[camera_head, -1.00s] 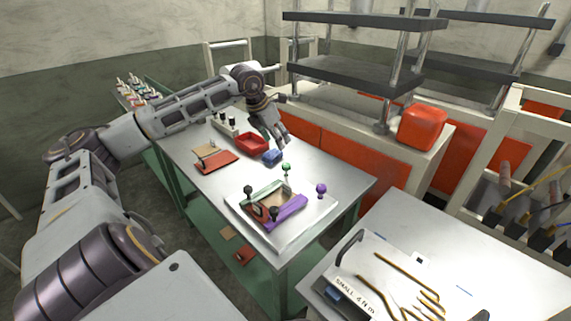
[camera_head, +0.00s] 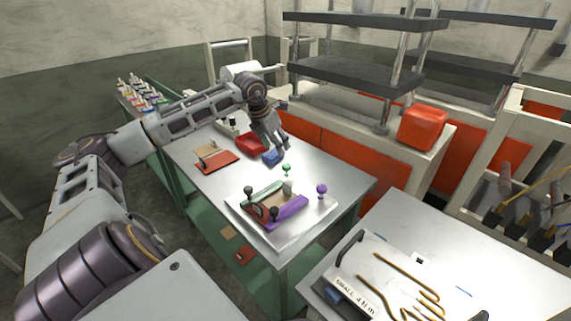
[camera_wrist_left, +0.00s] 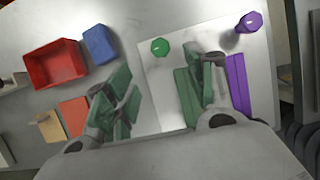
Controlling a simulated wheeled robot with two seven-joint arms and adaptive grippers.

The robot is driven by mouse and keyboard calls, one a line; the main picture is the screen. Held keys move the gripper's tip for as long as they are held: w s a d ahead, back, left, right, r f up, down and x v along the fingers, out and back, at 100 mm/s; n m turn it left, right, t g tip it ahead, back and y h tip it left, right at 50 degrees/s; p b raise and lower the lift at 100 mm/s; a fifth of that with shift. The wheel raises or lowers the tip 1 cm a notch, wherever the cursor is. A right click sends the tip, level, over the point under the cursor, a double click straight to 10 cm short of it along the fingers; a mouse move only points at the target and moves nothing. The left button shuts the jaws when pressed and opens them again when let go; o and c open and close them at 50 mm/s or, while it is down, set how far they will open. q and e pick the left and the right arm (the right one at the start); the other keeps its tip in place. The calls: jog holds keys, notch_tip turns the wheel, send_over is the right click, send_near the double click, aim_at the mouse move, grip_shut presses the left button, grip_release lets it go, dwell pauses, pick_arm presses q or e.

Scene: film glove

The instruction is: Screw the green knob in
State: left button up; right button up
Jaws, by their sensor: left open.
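The green knob (camera_head: 286,168) stands on the pale plate (camera_head: 315,209), on the far side of the frame with green (camera_head: 266,191) and purple bars (camera_head: 288,210). In the left wrist view the green knob (camera_wrist_left: 160,46) lies beyond the open fingers, near the plate's edge. My left gripper (camera_head: 279,147) is above the table, just beyond the green knob, fingers pointing down. In the left wrist view my left gripper (camera_wrist_left: 165,85) is open and empty, its fingers apart and hiding part of the frame. My right gripper is not in view.
A purple knob (camera_head: 321,188) stands right of the green one. A dark knob (camera_head: 248,190) and a pale rounded piece (camera_head: 288,187) are at the frame. A red bin (camera_head: 251,143) and blue block (camera_head: 272,157) sit behind.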

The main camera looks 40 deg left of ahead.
aim_at(287, 165)
pick_arm(q)
jog(key=x, duration=0.8)
jog(key=shift+p, duration=0.4)
jog(key=shift+x, duration=1.75)
jog(key=shift+w+f, duration=0.15)
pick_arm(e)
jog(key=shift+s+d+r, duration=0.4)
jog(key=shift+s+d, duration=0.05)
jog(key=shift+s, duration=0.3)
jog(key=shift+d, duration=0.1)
pick_arm(q)
jog(key=c, duration=1)
